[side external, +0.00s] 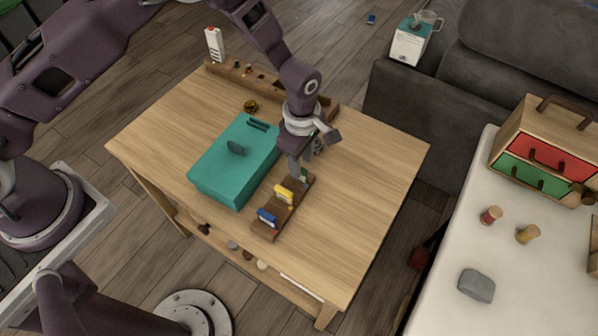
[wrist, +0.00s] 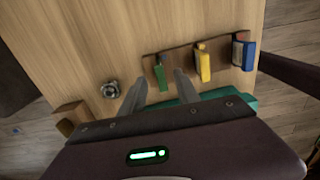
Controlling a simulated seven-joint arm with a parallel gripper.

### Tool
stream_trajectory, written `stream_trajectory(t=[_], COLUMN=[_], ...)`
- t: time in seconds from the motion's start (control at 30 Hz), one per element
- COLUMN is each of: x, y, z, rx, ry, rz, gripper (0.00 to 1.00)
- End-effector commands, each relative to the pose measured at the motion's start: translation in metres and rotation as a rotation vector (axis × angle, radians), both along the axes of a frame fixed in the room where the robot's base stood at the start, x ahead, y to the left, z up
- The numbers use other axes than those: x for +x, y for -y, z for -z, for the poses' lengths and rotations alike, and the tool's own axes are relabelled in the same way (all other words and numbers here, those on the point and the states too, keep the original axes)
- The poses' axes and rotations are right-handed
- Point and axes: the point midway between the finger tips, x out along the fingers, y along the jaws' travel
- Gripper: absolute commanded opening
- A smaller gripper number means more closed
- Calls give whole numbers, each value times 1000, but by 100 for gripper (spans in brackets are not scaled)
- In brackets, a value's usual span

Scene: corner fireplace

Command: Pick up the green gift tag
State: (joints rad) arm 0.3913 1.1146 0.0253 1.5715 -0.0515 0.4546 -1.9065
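The green gift tag (wrist: 161,77) stands upright at one end of a dark wooden strip holder (wrist: 176,55), beside a yellow tag (wrist: 203,65) and a blue one (wrist: 244,53). In the side view a bit of the green tag (side external: 304,175) shows by my fingers. My gripper (wrist: 160,79) is open, its two fingers apart on either side of the green tag in the wrist view. In the side view my gripper (side external: 294,172) points down at the far end of the holder (side external: 264,229). I cannot tell whether the fingers touch the tag.
A teal box (side external: 222,179) with a handle lies on the table (side external: 360,170), close to the left of the holder. A long wooden rack (side external: 236,76) runs along the back edge. A small metal object (wrist: 110,89) is near the gripper. The table's right part is clear.

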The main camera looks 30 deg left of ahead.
Motion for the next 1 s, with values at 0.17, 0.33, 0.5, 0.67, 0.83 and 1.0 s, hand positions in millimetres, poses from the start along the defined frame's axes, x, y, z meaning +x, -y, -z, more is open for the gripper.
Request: stream_trajectory(t=[0.17, 0.33, 0.5, 0.67, 0.83, 1.0], x=[-1, -1, -1, -1, -1, 0], y=[-5, -5, -5, -5, -5, -5], z=[31, 36, 35, 35, 35, 25], rx=[0, 0, 0, 0, 0, 0], ry=[-2, 0, -1, -1, -1, 1], rz=[0, 1, 2, 2, 2, 2], gripper=[38, 38, 22, 0, 0, 0])
